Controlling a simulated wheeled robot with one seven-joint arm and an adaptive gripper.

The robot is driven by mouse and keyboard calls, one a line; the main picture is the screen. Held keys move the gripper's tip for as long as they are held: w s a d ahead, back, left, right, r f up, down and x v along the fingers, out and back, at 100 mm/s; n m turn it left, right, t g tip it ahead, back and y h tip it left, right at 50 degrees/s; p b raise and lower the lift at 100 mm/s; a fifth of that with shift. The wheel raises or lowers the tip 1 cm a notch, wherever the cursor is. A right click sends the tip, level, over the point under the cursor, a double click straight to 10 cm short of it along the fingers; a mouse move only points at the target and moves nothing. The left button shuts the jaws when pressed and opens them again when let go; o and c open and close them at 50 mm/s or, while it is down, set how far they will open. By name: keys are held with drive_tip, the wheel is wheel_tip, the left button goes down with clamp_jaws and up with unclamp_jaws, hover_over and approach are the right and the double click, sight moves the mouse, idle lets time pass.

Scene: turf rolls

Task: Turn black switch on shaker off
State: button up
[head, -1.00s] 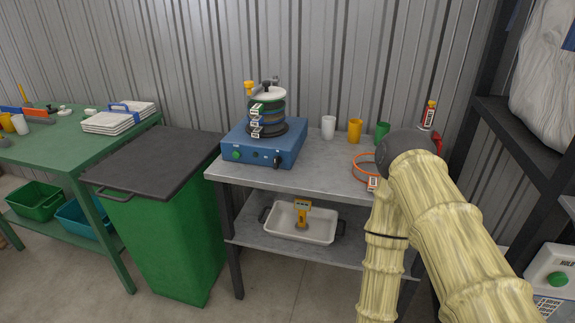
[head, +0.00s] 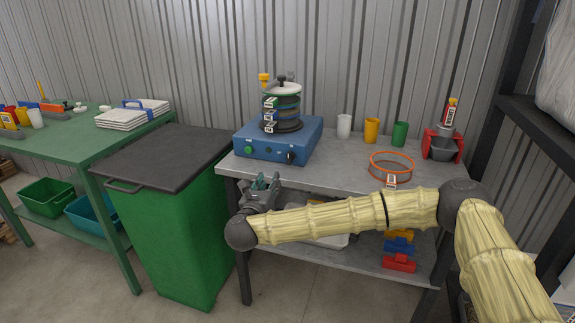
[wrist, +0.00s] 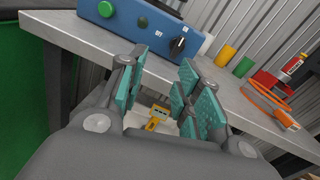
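The shaker is a blue box (head: 272,148) with stacked sieves (head: 283,106) on top, standing at the left of the grey table. Its front has a green button (head: 249,149) at left and a black switch (head: 291,157) at right. In the wrist view the black switch (wrist: 180,44) shows as a dark knob near the upper middle, beyond my fingers. My gripper (head: 262,186) is in front of the table's front edge, below the shaker. In the wrist view my gripper (wrist: 160,88) has its teal finger pads apart with nothing between them, and it does not touch the switch.
A green bin with a dark lid (head: 185,215) stands left. A lower shelf (head: 350,257) holds a tray and coloured blocks.

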sight(288, 155)
drive_tip(key=w+d+r+m, duration=0.1)
drive_tip(key=w+d, duration=0.1)
drive_tip(key=w, duration=0.2)
drive_tip(key=w+d+m+h, duration=0.1)
drive_tip(key=w+d, duration=0.1)
drive_tip(key=w, duration=0.2)
drive_tip(key=w+d+r+m, duration=0.1)
drive_tip(key=w, duration=0.3)
drive_tip(key=shift+d+r+h+p, duration=0.35)
drive_tip(key=shift+d+h+p, duration=0.05)
clamp_jaws()
